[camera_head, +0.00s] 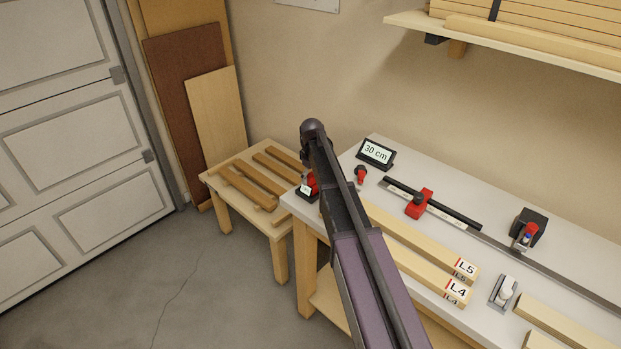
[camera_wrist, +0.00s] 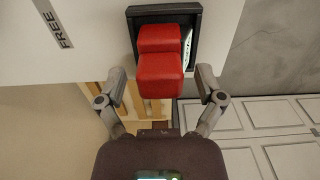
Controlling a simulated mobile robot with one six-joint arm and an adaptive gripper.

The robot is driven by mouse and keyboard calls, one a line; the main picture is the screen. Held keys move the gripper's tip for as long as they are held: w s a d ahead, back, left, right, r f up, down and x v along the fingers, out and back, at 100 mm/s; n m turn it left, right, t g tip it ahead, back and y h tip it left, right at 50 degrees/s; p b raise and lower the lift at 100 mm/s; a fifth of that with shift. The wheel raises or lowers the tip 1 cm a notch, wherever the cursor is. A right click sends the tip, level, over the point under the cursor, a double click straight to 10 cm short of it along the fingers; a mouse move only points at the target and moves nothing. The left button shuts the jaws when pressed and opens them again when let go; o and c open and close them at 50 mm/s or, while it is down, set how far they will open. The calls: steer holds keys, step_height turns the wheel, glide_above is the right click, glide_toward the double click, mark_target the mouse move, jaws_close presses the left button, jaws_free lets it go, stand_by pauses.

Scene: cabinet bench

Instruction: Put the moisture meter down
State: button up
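The moisture meter, which I take to be the red block-shaped device (camera_wrist: 160,72), sits in a square black holder (camera_wrist: 196,18) at the bench edge in the wrist view. Part of it (camera_head: 312,182) also shows beside my arm in the head view, with the black holder (camera_head: 301,194) and its small white label. My gripper (camera_wrist: 161,80) is open, with one grey finger on each side of the meter and a visible gap on both sides. In the head view my arm hides most of the gripper.
The white bench (camera_head: 400,172) carries a "30 cm" display (camera_head: 376,153), a rail with a red stop (camera_head: 419,203), and wooden strips labelled L5 (camera_head: 463,268) and L4 (camera_head: 456,290). A low wooden table (camera_head: 215,183) with several slats stands left of the bench. A wall shelf (camera_head: 500,45) is above.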

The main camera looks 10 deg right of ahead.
steer(key=shift+r, duration=0.2)
step_height(320, 180, up, 12)
steer(key=p, duration=1.2)
stand_by(0.3)
stand_by(0.6)
steer(key=s+m, duration=0.7)
steer(key=s, duration=2.2)
steer(key=shift+a, duration=0.15)
steer(key=shift+f, duration=0.15)
step_height(320, 180, down, 4)
steer(key=b, duration=0.4)
steer(key=shift+f, duration=0.25)
